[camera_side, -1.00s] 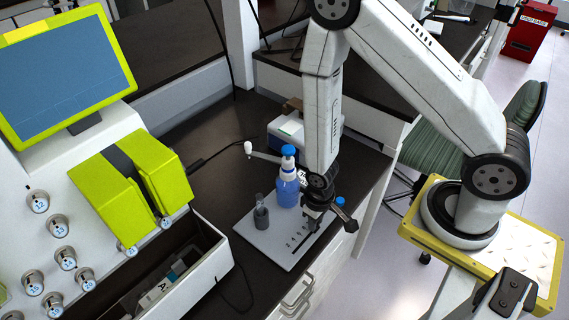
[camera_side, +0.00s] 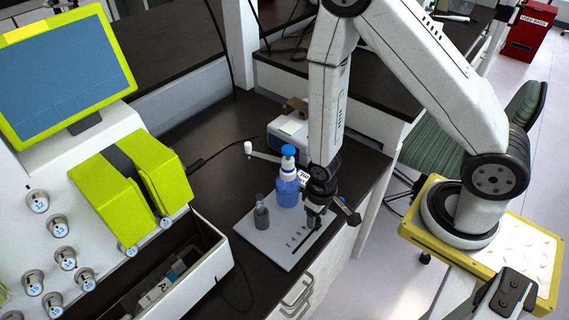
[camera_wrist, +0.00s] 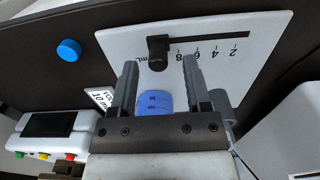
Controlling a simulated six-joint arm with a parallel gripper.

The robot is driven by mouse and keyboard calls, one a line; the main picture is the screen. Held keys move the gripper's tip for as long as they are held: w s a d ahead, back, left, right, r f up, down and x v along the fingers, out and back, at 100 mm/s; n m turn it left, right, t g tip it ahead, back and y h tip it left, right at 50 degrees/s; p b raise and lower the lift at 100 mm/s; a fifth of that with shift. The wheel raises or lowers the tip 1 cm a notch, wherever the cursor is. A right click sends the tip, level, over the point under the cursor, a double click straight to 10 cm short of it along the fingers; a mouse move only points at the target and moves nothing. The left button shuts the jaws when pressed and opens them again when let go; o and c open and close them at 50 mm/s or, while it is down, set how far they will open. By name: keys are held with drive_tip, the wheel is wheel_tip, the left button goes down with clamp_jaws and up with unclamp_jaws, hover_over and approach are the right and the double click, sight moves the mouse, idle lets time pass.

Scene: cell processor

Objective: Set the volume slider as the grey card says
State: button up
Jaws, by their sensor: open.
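The volume slider's black knob (camera_wrist: 157,50) stands at the left end of a dark slot in the white plate (camera_wrist: 115,45), past the 8 mark. The scale shows 2, 4, 6, 8 and mL, upside down in the wrist view. My gripper (camera_wrist: 160,64) is open, its two grey fingers on either side of the knob in that view; contact cannot be told. In the side view my gripper (camera_side: 315,222) is low over the plate (camera_side: 268,243) and hides the knob. A small pale card (camera_wrist: 102,98) seems to read 10 mL, partly hidden by a finger.
A blue-capped bottle (camera_side: 288,190) stands close beside my gripper. A grey holder (camera_side: 261,216) stands on the plate's left. A round blue cap (camera_wrist: 69,50) lies off the plate. A white device with coloured buttons (camera_wrist: 58,130) is at lower left.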

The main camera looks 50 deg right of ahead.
drive_tip(key=shift+r, duration=2.1)
